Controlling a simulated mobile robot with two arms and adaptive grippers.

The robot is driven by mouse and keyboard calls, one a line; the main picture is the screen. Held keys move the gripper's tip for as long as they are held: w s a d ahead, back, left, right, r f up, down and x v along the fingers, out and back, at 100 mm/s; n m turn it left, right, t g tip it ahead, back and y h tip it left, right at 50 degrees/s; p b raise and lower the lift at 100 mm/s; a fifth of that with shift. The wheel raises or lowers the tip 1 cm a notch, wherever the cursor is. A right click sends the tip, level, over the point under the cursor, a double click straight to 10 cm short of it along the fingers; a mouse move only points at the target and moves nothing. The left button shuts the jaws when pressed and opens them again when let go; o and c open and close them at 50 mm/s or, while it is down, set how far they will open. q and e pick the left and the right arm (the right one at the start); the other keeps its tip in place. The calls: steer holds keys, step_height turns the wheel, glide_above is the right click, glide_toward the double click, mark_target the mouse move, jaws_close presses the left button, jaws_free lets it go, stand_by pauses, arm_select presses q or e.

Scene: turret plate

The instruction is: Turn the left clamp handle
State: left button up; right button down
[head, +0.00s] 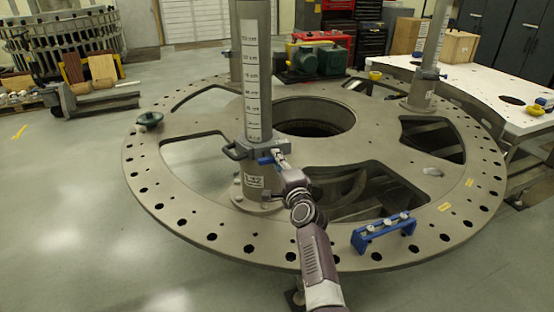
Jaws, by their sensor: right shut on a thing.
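The left clamp (252,147) is a grey collar around the left front post (257,75), low on the post above the round turret plate (160,208). A dark loop grip sticks out on its left side. Its blue handle (265,161) is at the front, beside my right gripper (280,159). My right gripper is shut on this handle; the fingertips are small and partly hidden. My right arm reaches up from the bottom middle. My left gripper is not in view.
A second post (420,60) with a clamp stands at the right. A blue bracket (384,232) lies on the plate's front right rim. A green machine (318,60) sits at the back. The plate has large openings. A white table (480,92) is at the right.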

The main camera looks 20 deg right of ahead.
steer(key=shift+f, duration=0.1)
steer(key=c, duration=1.9)
jaws_free()
steer(key=shift+c, duration=0.2)
